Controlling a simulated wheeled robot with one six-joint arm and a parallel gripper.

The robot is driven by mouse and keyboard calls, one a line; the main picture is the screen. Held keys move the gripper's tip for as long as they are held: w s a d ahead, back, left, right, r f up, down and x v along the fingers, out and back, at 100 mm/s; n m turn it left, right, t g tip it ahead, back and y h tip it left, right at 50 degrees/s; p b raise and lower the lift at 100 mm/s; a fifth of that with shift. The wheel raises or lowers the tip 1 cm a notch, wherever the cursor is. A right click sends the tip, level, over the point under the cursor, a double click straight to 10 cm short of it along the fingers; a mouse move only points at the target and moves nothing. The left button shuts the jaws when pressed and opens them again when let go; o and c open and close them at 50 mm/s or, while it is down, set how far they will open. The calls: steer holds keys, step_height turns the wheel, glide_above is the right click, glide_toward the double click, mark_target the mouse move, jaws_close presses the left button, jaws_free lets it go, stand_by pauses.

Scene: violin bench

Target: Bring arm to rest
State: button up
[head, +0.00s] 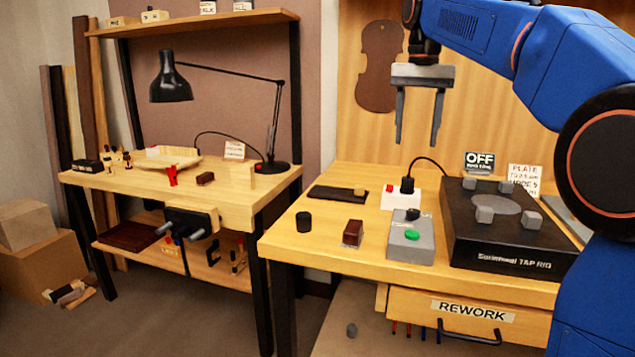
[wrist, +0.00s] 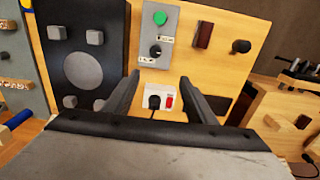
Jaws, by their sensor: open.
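My blue arm (head: 480,40) reaches in from the right in the head view. My gripper (head: 418,135) hangs over the back of the right bench with its two fingers pointing down. The fingers are apart with nothing between them. In the wrist view my gripper (wrist: 160,90) is also open, its fingers framing the white power socket (wrist: 160,97) with a black plug and a red switch. The gripper is above the bench and touches nothing that I can see.
The right bench (head: 330,262) carries a black tap rig (head: 500,250), a grey control box (head: 410,240) with a green button, a brown block (head: 352,233) and a black cylinder (head: 304,222). A left bench (head: 225,205) holds a black lamp (head: 170,80). A violin-shaped board (head: 380,70) hangs behind.

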steer(key=s+d+f+n+t, duration=0.1)
steer(key=s+d+f+t, duration=0.1)
steer(key=s+f, duration=1.4)
steer(key=s+d+f+n+t, duration=0.2)
steer(key=s+d+f, duration=0.2)
steer(key=s+f, duration=1.2)
step_height(320, 180, down, 2)
steer(key=shift+s+d+f+n+t, duration=0.1)
steer(key=shift+s+d+n+t, duration=0.2)
steer(key=shift+s+d+t, duration=0.1)
